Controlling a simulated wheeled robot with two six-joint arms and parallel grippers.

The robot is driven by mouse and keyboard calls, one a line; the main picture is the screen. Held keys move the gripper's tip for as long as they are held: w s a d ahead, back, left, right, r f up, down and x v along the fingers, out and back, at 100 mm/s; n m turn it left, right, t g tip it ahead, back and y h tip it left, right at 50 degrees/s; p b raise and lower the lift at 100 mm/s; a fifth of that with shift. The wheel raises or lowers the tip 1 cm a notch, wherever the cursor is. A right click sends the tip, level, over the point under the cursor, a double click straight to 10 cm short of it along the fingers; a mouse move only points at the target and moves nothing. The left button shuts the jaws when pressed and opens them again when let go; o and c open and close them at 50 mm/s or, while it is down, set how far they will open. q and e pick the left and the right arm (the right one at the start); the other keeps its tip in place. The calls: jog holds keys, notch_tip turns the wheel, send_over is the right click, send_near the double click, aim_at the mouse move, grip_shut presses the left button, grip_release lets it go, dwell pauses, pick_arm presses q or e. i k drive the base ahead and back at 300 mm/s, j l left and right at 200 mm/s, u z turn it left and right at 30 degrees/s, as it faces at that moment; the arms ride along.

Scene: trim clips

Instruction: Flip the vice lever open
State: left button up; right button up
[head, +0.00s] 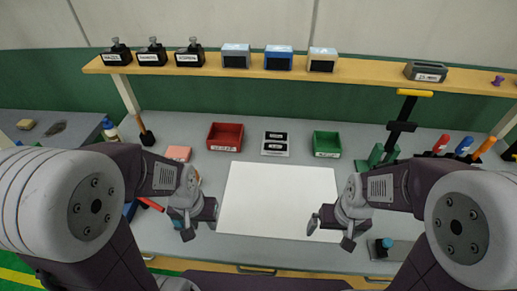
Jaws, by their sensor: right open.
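A green vice (378,156) stands on the right side of the bench, partly hidden behind my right arm. A tall black bar (402,125) with a yellow grip (415,93) rises beside it; I cannot tell for sure whether this is the vice's lever. My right gripper (331,232) is open and empty over the right edge of the white sheet, to the left of and nearer than the vice. My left gripper (201,226) looks open and empty at the sheet's left edge, far from the vice.
The white sheet (270,200) is bare. Behind it are a red bin (225,137), a small plate with black labels (275,143) and a green bin (327,144). Coloured-handled tools (463,146) stand at the right. A wooden shelf (215,69) holding several boxes spans the back.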

aim_at(144, 202)
jog(key=k+u, duration=0.1)
jog(key=u, duration=1.35)
